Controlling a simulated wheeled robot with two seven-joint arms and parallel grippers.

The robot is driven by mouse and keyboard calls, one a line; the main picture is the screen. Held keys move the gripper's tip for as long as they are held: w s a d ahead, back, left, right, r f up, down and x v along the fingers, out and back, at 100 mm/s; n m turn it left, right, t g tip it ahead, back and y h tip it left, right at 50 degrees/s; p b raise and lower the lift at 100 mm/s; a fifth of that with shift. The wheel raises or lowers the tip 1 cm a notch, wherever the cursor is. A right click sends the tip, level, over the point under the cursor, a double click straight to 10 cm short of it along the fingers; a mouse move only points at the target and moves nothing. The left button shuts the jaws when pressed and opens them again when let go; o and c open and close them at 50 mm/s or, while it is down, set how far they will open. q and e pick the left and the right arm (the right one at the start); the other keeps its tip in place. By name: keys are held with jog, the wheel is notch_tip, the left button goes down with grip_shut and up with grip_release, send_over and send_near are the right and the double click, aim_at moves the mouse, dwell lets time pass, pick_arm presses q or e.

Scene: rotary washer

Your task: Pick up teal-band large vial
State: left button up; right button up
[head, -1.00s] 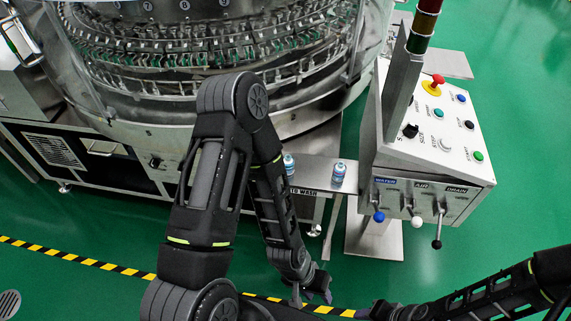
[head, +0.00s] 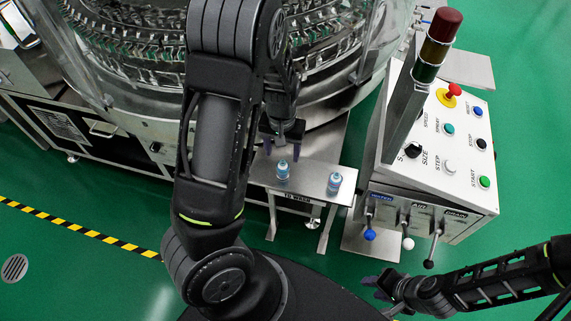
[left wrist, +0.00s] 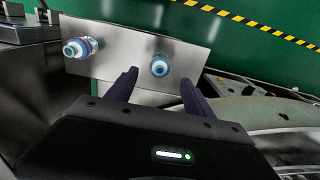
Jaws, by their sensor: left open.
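Two small vials stand on a metal shelf (head: 310,196) marked "TO WASH". The left vial (head: 281,172) shows blue-teal colour; it is the nearer one in the left wrist view (left wrist: 160,66). Band colours are small and hard to read. My left gripper (head: 283,143) is open and empty just behind the left vial. In the left wrist view its fingers (left wrist: 160,90) point towards that vial, which appears beyond the gap between them. My right gripper (head: 380,288) is low at the right, away from the shelf.
The round washer (head: 120,110) stands behind the shelf. A control box (head: 440,150) with buttons, levers and a light tower (head: 436,45) stands close on the shelf's right. The green floor (head: 110,280) in front is clear, with striped tape (head: 80,228).

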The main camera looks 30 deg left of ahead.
aim_at(283, 162)
pick_arm(q)
jog(key=shift+f, duration=1.4)
notch_tip(283, 162, down, 5)
jog(key=shift+f, duration=0.1)
jog(key=shift+c, duration=0.3)
grip_shut()
